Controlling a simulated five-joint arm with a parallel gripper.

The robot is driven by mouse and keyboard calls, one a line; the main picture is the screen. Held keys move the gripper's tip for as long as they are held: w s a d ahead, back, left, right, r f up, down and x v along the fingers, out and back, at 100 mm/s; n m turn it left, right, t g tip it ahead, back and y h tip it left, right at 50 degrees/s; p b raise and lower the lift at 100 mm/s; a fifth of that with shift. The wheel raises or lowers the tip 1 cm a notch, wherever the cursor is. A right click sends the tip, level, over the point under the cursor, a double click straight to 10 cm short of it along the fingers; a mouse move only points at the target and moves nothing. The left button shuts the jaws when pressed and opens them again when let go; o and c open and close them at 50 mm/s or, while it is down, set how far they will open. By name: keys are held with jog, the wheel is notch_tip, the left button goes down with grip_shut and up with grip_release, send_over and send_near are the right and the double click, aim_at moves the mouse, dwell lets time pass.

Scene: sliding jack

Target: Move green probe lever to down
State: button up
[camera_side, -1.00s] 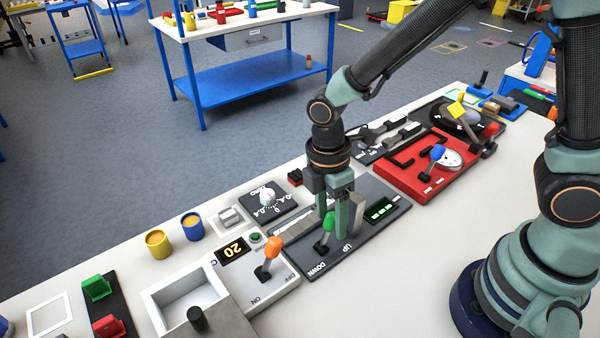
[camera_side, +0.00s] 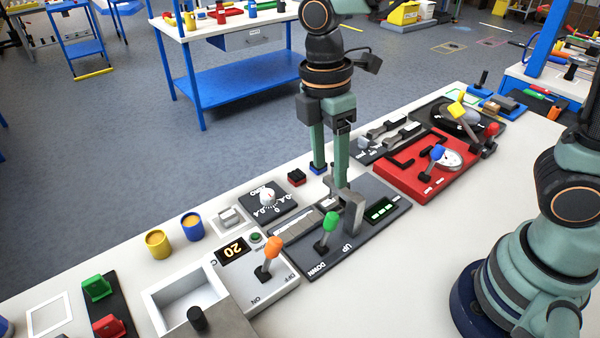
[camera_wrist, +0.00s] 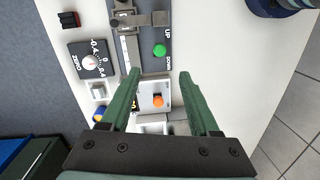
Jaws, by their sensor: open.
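The green probe lever (camera_side: 330,222) stands on a dark grey panel (camera_side: 290,262) with UP and DOWN printed along its front edge. Its foot is beside the DOWN end. In the wrist view the green knob (camera_wrist: 160,50) sits between the two words, closer to DOWN. My gripper (camera_side: 330,178) is open and empty, raised above the panel's back edge and apart from the lever. In the wrist view my fingers (camera_wrist: 159,75) are spread, with the green knob beyond their tips.
A grey upright bracket (camera_side: 352,213) stands on the same panel, just right of the lever. The orange-knobbed switch (camera_side: 272,247) is close on the left. The red panel (camera_side: 385,178) with a blue knob lies to the right. The white table in front is clear.

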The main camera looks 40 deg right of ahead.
aim_at(331, 214)
jog(key=f, duration=0.7)
jog(key=s+f, duration=0.1)
jog(key=f, duration=0.3)
jog(key=shift+d, duration=0.4)
grip_shut()
jog(key=shift+w, duration=0.1)
dwell(1.3)
